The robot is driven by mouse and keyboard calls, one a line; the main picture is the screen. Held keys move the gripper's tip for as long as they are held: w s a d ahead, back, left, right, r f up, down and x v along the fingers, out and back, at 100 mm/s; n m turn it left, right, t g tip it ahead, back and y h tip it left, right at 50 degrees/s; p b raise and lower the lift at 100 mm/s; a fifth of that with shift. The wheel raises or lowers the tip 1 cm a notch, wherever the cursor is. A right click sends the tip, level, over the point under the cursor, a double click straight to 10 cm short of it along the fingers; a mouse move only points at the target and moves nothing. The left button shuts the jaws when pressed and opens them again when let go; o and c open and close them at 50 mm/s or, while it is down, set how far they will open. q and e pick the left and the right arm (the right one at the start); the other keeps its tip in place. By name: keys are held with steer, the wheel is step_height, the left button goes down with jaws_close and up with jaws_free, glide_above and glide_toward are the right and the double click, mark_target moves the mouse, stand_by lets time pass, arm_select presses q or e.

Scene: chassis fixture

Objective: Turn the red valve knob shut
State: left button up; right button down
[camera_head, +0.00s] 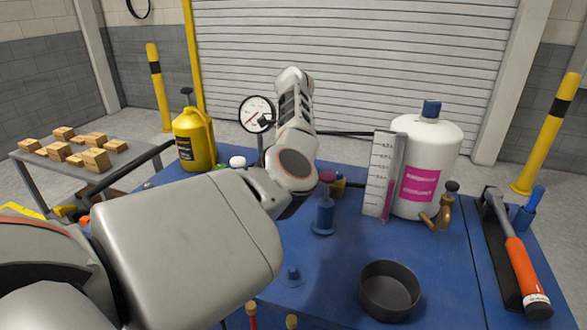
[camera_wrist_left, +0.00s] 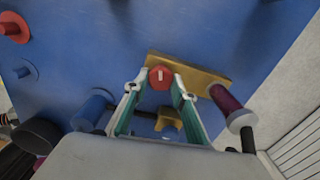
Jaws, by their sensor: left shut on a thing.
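The red valve knob (camera_wrist_left: 161,77) shows in the left wrist view, with a pale line on its face. It sits at a tan or brass-coloured bar-shaped body (camera_wrist_left: 205,78) over the blue surface. My left gripper (camera_wrist_left: 160,83) has its two green-padded fingers on either side of the knob, shut on it. In the head view my left arm crosses the middle, and I cannot make out its fingers or the knob there. My right gripper is in neither view.
The blue table (camera_head: 430,270) holds a white bottle (camera_head: 425,165), a graduated gauge (camera_head: 383,175), a hammer (camera_head: 520,265), a dark round dish (camera_head: 388,288) and a yellow jug (camera_head: 194,138). A pressure gauge (camera_head: 256,113) stands close to my arm. A maroon cylinder (camera_wrist_left: 226,98) is right of the knob.

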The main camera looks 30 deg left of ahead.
arm_select(q)
steer(key=shift+m+p, duration=0.9)
steer(key=shift+m, duration=1)
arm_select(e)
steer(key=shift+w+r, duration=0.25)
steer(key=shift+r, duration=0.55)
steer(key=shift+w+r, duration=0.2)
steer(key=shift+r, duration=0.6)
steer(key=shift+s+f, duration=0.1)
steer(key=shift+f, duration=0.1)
arm_select(q)
steer(key=o, duration=1.1)
steer(key=shift+r, duration=0.1)
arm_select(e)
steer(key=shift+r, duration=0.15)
arm_select(q)
step_height(320, 180, up, 12)
steer(key=shift+f, duration=0.1)
